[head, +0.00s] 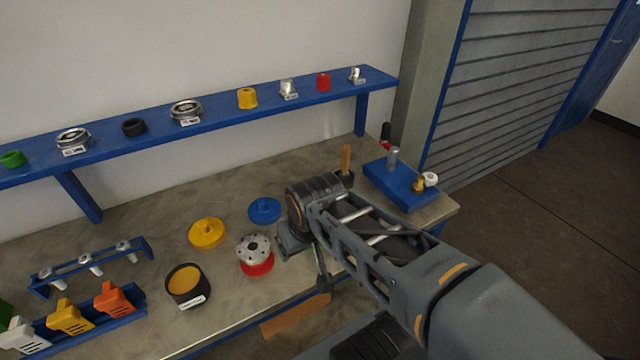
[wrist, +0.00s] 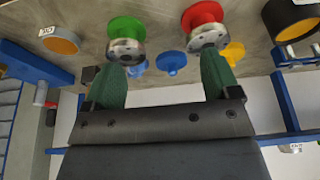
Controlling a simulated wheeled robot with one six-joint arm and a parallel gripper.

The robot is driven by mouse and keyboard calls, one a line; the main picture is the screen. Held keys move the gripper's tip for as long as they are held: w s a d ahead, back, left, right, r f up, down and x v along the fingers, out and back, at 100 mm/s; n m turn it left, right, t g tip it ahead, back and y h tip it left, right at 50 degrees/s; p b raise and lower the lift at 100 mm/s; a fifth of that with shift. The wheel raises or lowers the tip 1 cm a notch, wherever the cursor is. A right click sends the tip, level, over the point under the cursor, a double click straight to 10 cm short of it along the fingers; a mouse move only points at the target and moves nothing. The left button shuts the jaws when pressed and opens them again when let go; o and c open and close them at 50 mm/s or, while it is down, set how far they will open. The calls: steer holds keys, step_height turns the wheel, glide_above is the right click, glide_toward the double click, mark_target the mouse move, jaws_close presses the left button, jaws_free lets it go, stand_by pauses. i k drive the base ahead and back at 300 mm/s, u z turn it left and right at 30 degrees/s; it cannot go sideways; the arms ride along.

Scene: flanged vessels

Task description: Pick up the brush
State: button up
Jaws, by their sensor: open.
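The likely brush is an upright light-wooden handle (head: 346,158) on the bench, left of the blue block; my arm hides part of its dark lower end. In the wrist view I cannot clearly make out the brush. My gripper (head: 300,262) is low over the bench's front part, nearer the front edge than the brush and apart from it. In the wrist view my gripper (wrist: 160,62) has its two green fingers spread with nothing between them.
Close by are a red-based flanged vessel (head: 256,262), a green-based one (wrist: 125,36), a blue disc (head: 264,210) and a yellow disc (head: 206,232). The blue block (head: 401,185) carries small parts. A blue shelf (head: 215,118) runs along the wall. Bare bench lies behind the discs.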

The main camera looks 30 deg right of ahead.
mark_target(345, 149)
steer(key=k, duration=1)
steer(key=z, duration=1.85)
steer(key=i, duration=1.1)
steer(key=u, duration=1.8)
steer(key=i, duration=0.5)
steer(key=u, duration=0.05)
